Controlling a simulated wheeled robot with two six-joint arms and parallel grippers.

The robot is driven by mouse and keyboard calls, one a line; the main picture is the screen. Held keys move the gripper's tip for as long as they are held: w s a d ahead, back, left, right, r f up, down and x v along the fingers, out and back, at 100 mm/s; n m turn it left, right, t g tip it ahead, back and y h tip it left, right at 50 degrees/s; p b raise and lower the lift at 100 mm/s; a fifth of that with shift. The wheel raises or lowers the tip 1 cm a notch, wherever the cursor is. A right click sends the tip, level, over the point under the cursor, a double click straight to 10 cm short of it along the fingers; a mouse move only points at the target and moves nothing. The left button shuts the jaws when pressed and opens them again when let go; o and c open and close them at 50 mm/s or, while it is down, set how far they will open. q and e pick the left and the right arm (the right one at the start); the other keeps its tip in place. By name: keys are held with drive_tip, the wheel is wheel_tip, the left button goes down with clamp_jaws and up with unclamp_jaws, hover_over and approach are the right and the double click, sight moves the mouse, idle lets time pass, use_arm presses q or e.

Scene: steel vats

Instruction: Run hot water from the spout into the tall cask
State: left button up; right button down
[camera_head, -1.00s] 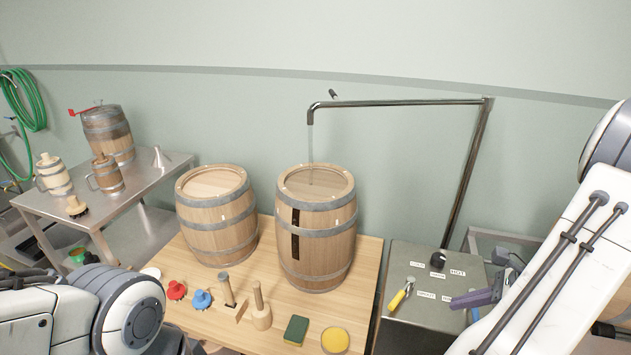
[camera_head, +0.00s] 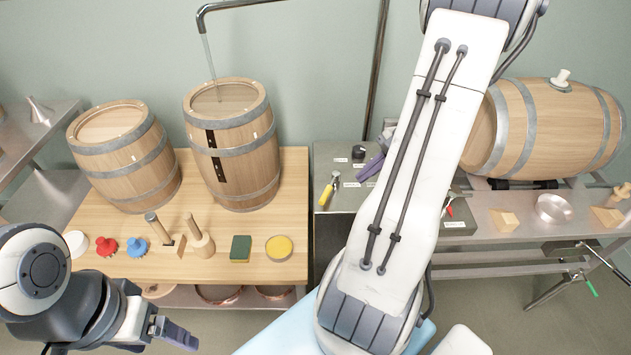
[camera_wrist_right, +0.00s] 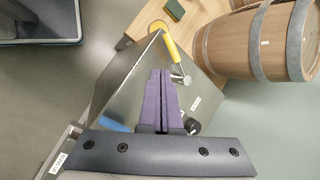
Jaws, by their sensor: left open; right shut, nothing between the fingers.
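The tall cask (camera_head: 232,150) stands upright and open-topped on the wooden table. A thin stream of water (camera_head: 208,55) falls into it from the steel spout (camera_head: 203,12); the level inside is unclear. The grey control box (camera_head: 332,158) has a black knob (camera_head: 358,153), small labels and a yellow-handled lever (camera_head: 328,193). My right gripper (camera_head: 370,168) is shut and empty above the box. In the right wrist view its purple fingers (camera_wrist_right: 160,78) are close to the yellow lever (camera_wrist_right: 174,48) and the black knob (camera_wrist_right: 192,126). My left gripper (camera_head: 178,335) is open and empty in front of the table.
A shorter cask (camera_head: 125,160) stands left of the tall one. Brushes, wooden tools, a green sponge (camera_head: 240,248) and a yellow-topped tin (camera_head: 279,248) line the table's front. A barrel (camera_head: 550,125) lies on a steel bench at right. My right arm blocks the middle.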

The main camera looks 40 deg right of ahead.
drive_tip(key=w+a+n+g+h+b, duration=0.1)
drive_tip(key=w+a+n+b, duration=0.35)
drive_tip(key=n, duration=0.85)
wheel_tip(320, 180, up, 2)
drive_tip(key=n+h, duration=0.1)
drive_tip(key=n, duration=1)
hover_over(330, 190)
drive_tip(key=w+a, duration=0.2)
wheel_tip(330, 190, down, 10)
drive_tip(key=shift+r+p, duration=0.1)
drive_tip(key=shift+p, duration=0.85)
drive_tip(key=shift+s+d, duration=0.1)
drive_tip(key=shift+s, duration=0.2)
drive_tip(key=shift+f, duration=0.2)
